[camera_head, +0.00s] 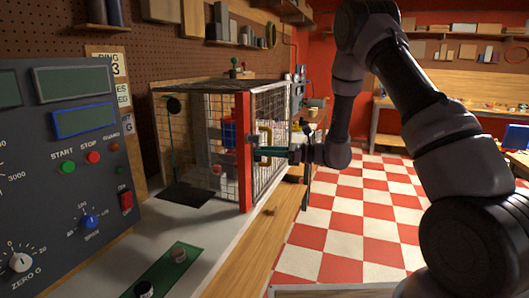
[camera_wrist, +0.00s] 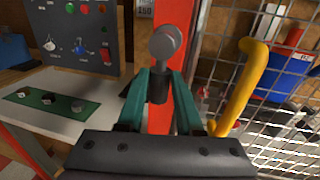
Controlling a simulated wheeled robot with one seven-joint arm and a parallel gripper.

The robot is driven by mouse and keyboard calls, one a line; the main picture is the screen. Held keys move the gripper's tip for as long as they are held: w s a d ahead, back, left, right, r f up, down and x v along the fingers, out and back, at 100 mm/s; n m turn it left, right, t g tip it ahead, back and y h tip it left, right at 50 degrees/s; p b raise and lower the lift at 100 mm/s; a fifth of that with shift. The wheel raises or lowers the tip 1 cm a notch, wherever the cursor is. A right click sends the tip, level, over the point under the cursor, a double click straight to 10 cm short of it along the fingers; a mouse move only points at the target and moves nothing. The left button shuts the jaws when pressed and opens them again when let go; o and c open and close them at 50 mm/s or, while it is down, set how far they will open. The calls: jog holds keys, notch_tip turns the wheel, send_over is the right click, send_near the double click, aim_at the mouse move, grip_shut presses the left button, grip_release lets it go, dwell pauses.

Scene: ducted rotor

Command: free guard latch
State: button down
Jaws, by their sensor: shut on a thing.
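The guard is a wire-mesh cage (camera_head: 272,125) with a red corner post (camera_head: 244,165) on the bench; the post also shows in the wrist view (camera_wrist: 184,20). My gripper (camera_head: 256,151) reaches the cage front from the right, beside the post. In the wrist view its teal fingers (camera_wrist: 160,84) are shut on the guard latch (camera_wrist: 166,44), a dark stem with a rounded grey end. The fingers hide part of the stem, and I cannot tell how it sits against the post. A yellow handle (camera_wrist: 243,88) is on the mesh, right of the fingers and apart from them.
A control panel (camera_head: 68,160) with buttons and dials stands at the left. A green strip (camera_head: 165,272) with small knobs lies on the white bench top (camera_head: 215,222). The red and white checkered floor (camera_head: 350,215) is open to the right.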

dwell(0.6)
jog(key=shift+s+a+r+m+t+y, duration=0.25)
jog(key=shift+s+r+m+t, duration=0.4)
jog(key=shift+m, duration=2.7)
jog(key=shift+s+a+r+m+t+y, duration=0.2)
jog(key=shift+s+r+m+t, duration=0.4)
jog(key=shift+m, duration=2.8)
jog(key=shift+s+a+r+m+t+y, duration=0.25)
jog(key=shift+s+m+t, duration=0.6)
jog(key=shift+m, duration=2.5)
jog(key=shift+w+r, duration=0.1)
jog(key=shift+r, duration=0.05)
jog(key=c, duration=0.6)
grip_release()
jog(key=v, duration=1.1)
jog(key=shift+r, duration=0.1)
